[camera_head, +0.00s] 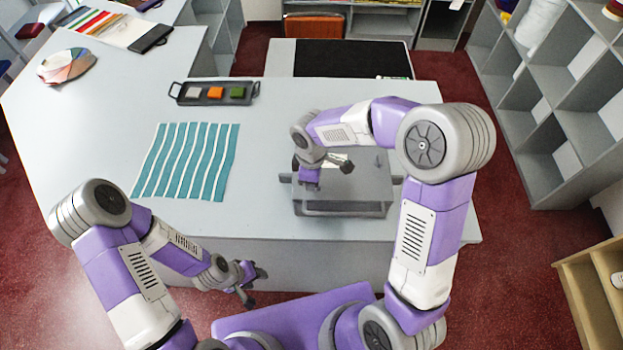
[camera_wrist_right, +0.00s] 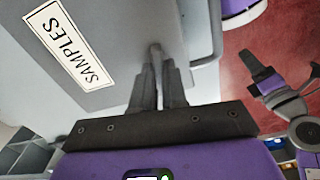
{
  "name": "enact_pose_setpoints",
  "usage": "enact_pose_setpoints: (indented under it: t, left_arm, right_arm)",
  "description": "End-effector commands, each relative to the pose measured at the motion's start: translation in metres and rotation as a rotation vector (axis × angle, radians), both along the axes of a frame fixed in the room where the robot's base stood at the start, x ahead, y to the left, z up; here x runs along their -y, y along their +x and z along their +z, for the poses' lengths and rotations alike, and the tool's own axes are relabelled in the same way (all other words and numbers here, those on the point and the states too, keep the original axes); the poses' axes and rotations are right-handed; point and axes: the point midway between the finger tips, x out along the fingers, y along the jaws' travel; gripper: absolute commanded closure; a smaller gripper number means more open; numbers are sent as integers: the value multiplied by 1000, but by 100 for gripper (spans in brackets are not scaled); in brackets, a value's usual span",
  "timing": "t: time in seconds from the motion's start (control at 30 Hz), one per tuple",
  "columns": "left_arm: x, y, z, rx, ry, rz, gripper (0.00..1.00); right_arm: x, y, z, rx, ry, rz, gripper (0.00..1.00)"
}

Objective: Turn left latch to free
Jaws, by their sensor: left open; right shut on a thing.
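A grey sample box (camera_head: 350,205) with a flat lid stands on the counter, right of centre. Its white label reading SAMPLES fills the upper left of the right wrist view (camera_wrist_right: 70,45). My right gripper (camera_wrist_right: 157,78) is shut on a small grey latch (camera_wrist_right: 155,50) at the box's edge, at the left side of the box in the head view. The arm and wrist hide that latch in the head view. A small grey peg (camera_head: 377,160) stands on the right part of the lid. My left gripper (camera_head: 256,284) is open and empty, low in front of the counter.
A teal striped cloth (camera_head: 185,160) lies flat on the counter (camera_head: 90,130) left of the box. A dark tray (camera_head: 214,93) with several coloured blocks is behind it. Colour swatches lie at the far left. Grey shelves (camera_head: 570,100) stand at the right. The counter's middle is clear.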

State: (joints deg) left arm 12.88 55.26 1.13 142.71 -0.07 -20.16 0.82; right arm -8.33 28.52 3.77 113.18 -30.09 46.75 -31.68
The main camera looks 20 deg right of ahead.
Motion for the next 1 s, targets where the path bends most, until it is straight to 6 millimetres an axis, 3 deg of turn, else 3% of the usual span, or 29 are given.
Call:
enact_pose_setpoints:
  t: [0.33, 0.87, 0.9, 1.0]
  left_arm:
    - [0, 0, 2, 0, 0, 0, 53]
    - [0, 0, 3, 0, 0, 0, 53]
    - [0, 0, 3, 0, 0, 0, 53]
    - [0, 0, 3, 0, 0, 0, 53]
  right_arm:
    - [0, 0, 0, 0, -1, 135, 100]
    - [0, -1, 0, 0, -1, 158, 100]
    - [0, -1, 0, 0, -1, 158, 85]
    - [0, -1, 0, 0, -1, 157, 69]
